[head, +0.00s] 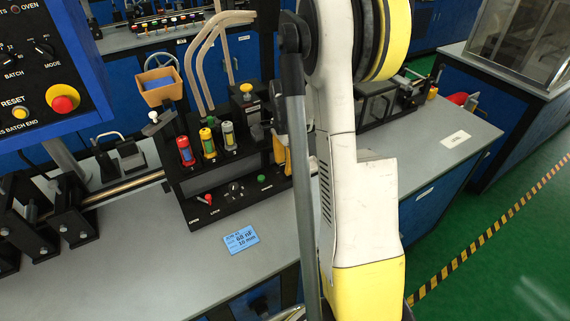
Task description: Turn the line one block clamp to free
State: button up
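A black block unit (186,188) stands on the grey bench (150,270), left of my arm. Its upper step holds a red-banded cylinder (185,150), a yellow one (208,143) and a grey-green one (229,135), upright. On its lower front panel is a small red-tipped lever (207,199) with white lettering beside it, one word of which looks like LOCK. Right of it are a black dial (235,187) and a green button (261,179). I cannot tell which part is the line one clamp. My arm covers the unit's right end; my gripper cannot be made out.
A blue label card (241,239) lies in front of the unit. A blue control panel (45,65) with a red knob fills the upper left. Black fixtures (70,215) and a metal rod stand at the left. The bench's front left is clear.

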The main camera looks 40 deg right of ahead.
aim_at(284, 164)
jog(key=shift+r, duration=0.1)
notch_tip(284, 164, up, 12)
dwell(0.5)
dwell(0.4)
jog(key=s+a+r+n+t, duration=0.1)
jog(key=a+r+n, duration=0.15)
jog(key=a, duration=0.25)
jog(key=s+a+r+n+t+h, duration=0.1)
jog(key=a+r+n, duration=0.1)
jog(key=a+n, duration=0.3)
jog(key=s+a+r+n+t, duration=0.1)
jog(key=a+r+n, duration=0.1)
jog(key=a, duration=0.4)
jog(key=s+a+n+t, duration=0.2)
jog(key=s+a+n, duration=0.2)
jog(key=a+n, duration=0.1)
jog(key=s+a+f+n+t+y, duration=0.1)
jog(key=s+a+n+t, duration=0.1)
jog(key=s+a+n, duration=0.2)
jog(key=a+n, duration=0.2)
jog(key=a, duration=0.2)
jog(key=shift+s+a+f, duration=0.15)
jog(key=shift+s+f, duration=0.05)
jog(key=shift+s, duration=0.15)
